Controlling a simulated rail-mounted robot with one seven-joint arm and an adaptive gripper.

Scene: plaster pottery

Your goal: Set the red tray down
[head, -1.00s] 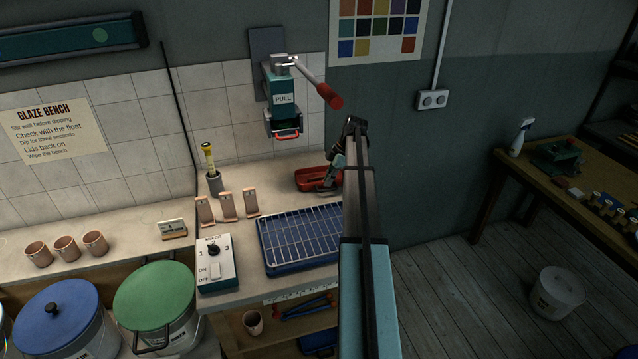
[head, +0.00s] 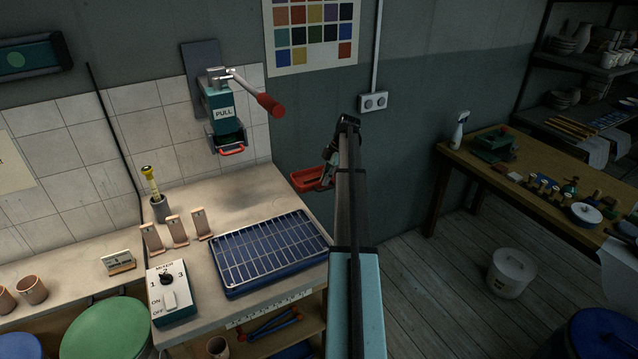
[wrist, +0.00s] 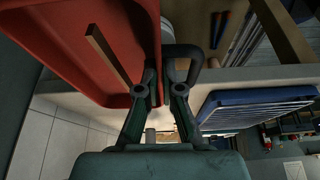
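The red tray (head: 306,181) is in the air past the right edge of the glaze bench, in front of the dark wall. My gripper (head: 328,178) is at the tray's right side, partly hidden behind my arm in the head view. In the wrist view the tray (wrist: 72,40) fills the upper left, with a brown strip (wrist: 105,52) across it. The fingers (wrist: 168,84) are on either side of the tray's wall and closed on it.
The bench (head: 245,195) holds a blue tray with a wire rack (head: 268,252), a switch box (head: 172,290) and several small stands. A red-handled press (head: 222,108) is on the wall. A wooden table (head: 480,171) with tools stands at right. A white bucket (head: 510,275) is on the floor.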

